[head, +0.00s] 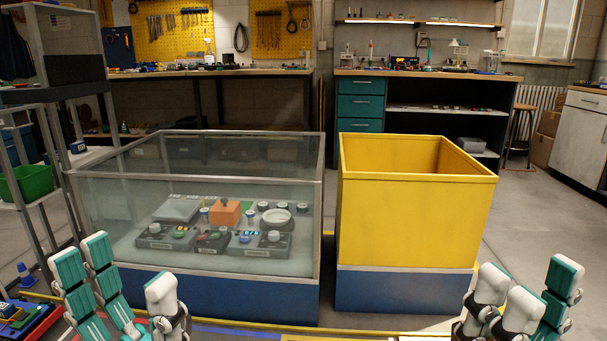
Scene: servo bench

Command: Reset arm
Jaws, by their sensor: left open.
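My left gripper (125,268) is at the lower left, in front of the glass-walled case. Its white and teal fingers point up and stand apart, with nothing between them. My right gripper (525,280) is at the lower right, in front of and right of the yellow bin. Most of both arms is outside the picture.
A glass-walled case (220,300) with a blue base holds several devices and an orange block (225,214). A yellow bin (415,220) stands right of it; its bottom is hidden. A red tray (30,328) is at the lower left edge. Floor is clear at right.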

